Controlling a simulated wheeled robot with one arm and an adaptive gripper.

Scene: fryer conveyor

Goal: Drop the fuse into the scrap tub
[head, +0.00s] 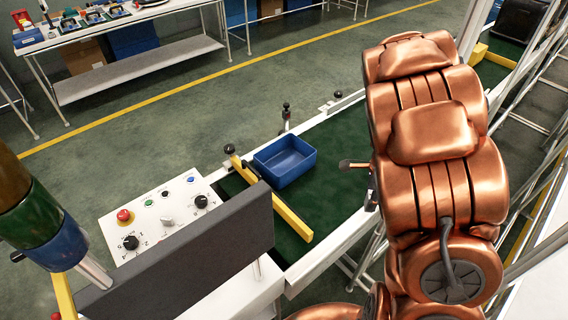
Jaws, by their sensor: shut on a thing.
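A blue open tub (299,170), which may be the scrap tub, stands upright on the green conveyor belt. No label is readable on it, and it looks empty from this side. I see no fuse in the head view. My gripper is not in view; only my large copper arm shows on the right, and it covers part of the conveyor. I cannot tell where my gripper is relative to the tub.
A yellow bar (292,222) crosses the belt beside the tub. A control panel (160,212) with a red button and a dark upright board (190,255) stand at the front left. Conveyor side rails (335,246) edge the belt. A workbench (130,22) is at the back left.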

